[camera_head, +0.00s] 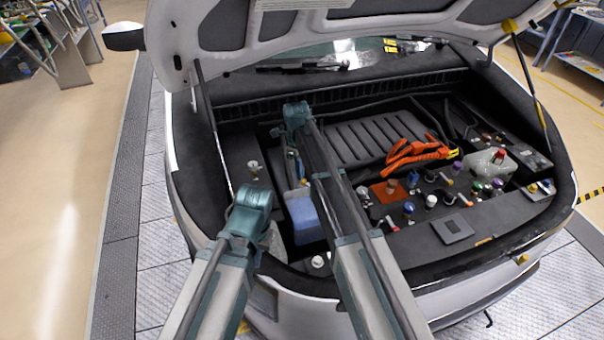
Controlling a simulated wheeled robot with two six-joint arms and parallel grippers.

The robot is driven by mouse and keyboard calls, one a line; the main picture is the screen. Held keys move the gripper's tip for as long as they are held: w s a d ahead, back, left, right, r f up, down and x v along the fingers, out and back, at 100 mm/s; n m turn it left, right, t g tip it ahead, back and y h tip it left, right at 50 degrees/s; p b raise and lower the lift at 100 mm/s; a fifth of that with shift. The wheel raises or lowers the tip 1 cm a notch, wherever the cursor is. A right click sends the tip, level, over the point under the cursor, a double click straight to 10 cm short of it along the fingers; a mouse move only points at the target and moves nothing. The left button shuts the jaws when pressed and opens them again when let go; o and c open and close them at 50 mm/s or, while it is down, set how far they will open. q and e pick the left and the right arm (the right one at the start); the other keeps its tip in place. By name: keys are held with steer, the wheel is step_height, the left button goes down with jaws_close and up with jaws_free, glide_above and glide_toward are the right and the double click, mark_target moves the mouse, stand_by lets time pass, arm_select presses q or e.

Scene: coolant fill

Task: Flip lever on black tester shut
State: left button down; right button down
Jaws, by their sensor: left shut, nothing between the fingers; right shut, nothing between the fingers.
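A flat black box with a grey square plate (453,228) sits at the front right of the car's bay; I cannot tell whether it is the tester. I cannot tell which lever is the tester's. My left arm bends at a teal joint over the bay's left front edge, and its gripper is hidden behind the arm. My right arm reaches deeper into the bay to another teal joint; its fingers are not visible. Both arms are apart from the black box.
A blue container (305,217) sits beside my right arm. Orange cables (417,151) cross the bay's middle right. Several coloured caps and a clear reservoir with a red cap (499,155) fill the right side. The raised lid (300,30) and its struts bound the space above.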

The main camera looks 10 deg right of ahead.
stand_by(0.4)
arm_select(q)
steer(key=shift+r, duration=0.1)
arm_select(e)
steer(key=shift+s+d+r, duration=0.1)
steer(key=shift+s+d, duration=0.4)
steer(key=shift+d, duration=0.1)
arm_select(q)
steer(key=shift+r+p, duration=0.1)
steer(key=shift+p, duration=0.25)
arm_select(e)
steer(key=shift+w+r, duration=0.1)
